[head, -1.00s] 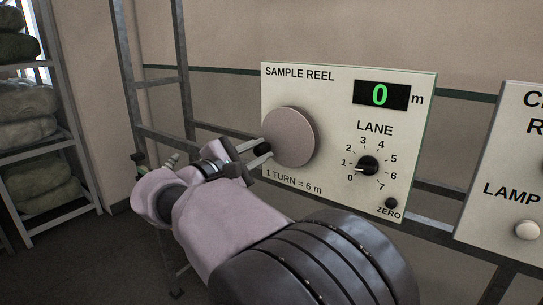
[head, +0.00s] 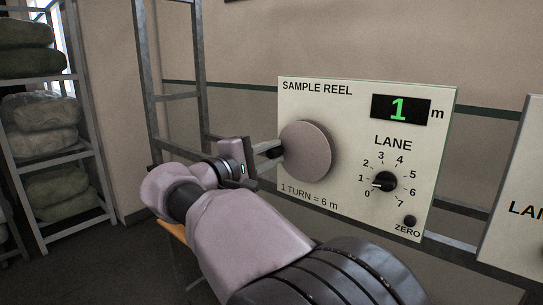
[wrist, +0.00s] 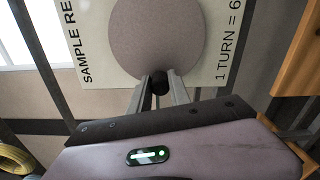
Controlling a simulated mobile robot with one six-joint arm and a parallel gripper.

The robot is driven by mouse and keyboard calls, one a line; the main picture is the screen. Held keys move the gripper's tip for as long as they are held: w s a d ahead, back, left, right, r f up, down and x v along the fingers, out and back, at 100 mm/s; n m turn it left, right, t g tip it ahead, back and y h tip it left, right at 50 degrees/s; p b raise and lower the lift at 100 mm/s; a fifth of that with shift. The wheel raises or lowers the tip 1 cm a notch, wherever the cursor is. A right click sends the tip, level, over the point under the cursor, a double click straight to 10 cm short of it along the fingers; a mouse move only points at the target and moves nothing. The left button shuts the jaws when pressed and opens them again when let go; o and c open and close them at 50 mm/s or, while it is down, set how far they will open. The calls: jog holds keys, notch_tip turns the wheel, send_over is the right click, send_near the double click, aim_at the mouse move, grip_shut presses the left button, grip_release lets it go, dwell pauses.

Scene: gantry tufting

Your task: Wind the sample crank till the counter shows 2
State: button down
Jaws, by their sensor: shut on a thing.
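The sample reel panel (head: 345,215) is a cream board on a metal frame. Its round pinkish crank disc (head: 307,150) is at the panel's left side. The green counter (head: 400,109) reads 1 m. My gripper (head: 273,151) is at the disc's left edge, shut on the dark crank knob, mostly hidden by the fingers in the head view. In the wrist view the black knob (wrist: 160,84) sits between my two fingers, at the edge of the disc (wrist: 158,35). The label reads 1 turn = 6 m.
The lane dial (head: 383,181) and a dark zero button (head: 410,221) are on the panel's right side. A second panel (head: 515,215) stands at the right edge. A shelf with wrapped bundles (head: 40,125) is at the left. Frame bars run behind the panel.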

dwell(0.3)
jog(key=c, duration=1.2)
grip_release()
jog(key=p+v, duration=0.5)
jog(key=v, duration=1.2)
jog(key=shift+s, duration=0.15)
jog(key=shift+a+r, duration=0.1)
jog(key=shift+r, duration=0.05)
